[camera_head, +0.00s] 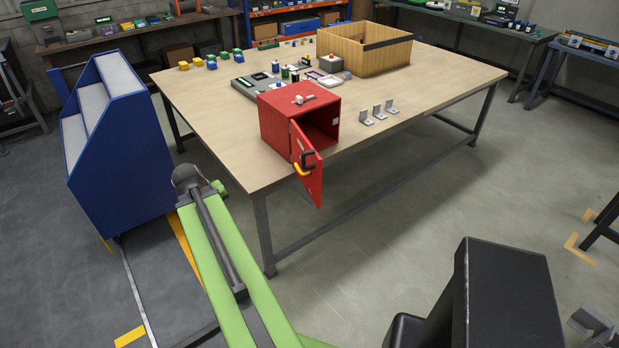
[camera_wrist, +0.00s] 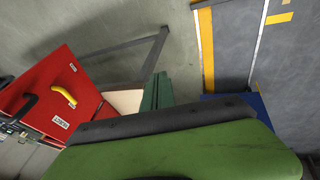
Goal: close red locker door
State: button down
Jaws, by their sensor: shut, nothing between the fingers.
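The red locker (camera_head: 281,118) sits on the table's front edge with its opening facing the front right. Its red door (camera_head: 314,186) stands open, swung out past the table edge, and the dark inside shows. The door bears a yellow handle (camera_head: 302,170) and a black handle (camera_head: 308,158). In the wrist view the red door (camera_wrist: 73,75) fills the left side, with its yellow handle (camera_wrist: 64,95). My gripper's dark green fingers (camera_wrist: 157,92) are together and empty, to the right of the red door and apart from it. In the head view my arm mostly hides the gripper.
A blue rack (camera_head: 125,150) stands left of the table. Open floor lies in front of the table.

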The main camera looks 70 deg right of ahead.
jog(key=s+d+r+m+g+h+p, duration=0.1)
jog(key=s+d+r+m, duration=0.15)
jog(key=s+d, duration=0.6)
jog(key=s+d+r+m+g+h+p, duration=0.1)
jog(key=s+d+r+h, duration=0.15)
jog(key=s+d, duration=0.65)
jog(key=b, duration=0.8)
send_near(316, 186)
jog(key=x, duration=0.4)
jog(key=shift+w+d+f+y, duration=0.15)
jog(key=shift+d+y, duration=0.3)
